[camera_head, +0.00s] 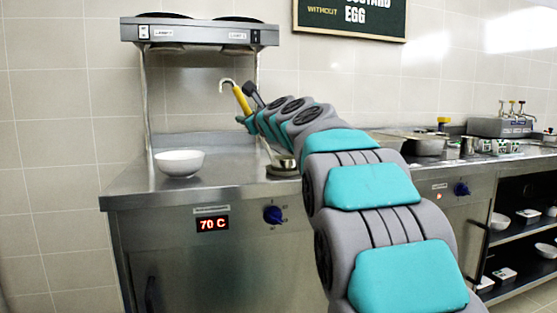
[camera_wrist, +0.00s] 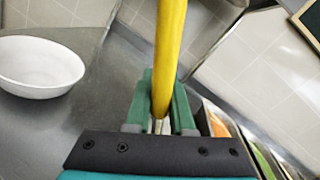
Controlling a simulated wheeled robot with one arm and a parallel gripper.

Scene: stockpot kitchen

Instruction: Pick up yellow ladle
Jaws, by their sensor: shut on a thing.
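The yellow ladle (camera_head: 241,99) is up above the steel counter in the head view, its yellow handle topped by a pale hook. In the wrist view the yellow handle (camera_wrist: 169,45) runs from the top edge down between my green fingers. My gripper (camera_wrist: 162,95) is shut on this handle. In the head view my gripper (camera_head: 246,121) is small and partly hidden by my arm.
A white bowl (camera_head: 180,162) stands on the counter (camera_head: 140,185), left of my gripper; it also shows in the wrist view (camera_wrist: 38,66). A steel shelf with lamps (camera_head: 200,33) is above. Food containers (camera_wrist: 250,140) lie at lower right in the wrist view.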

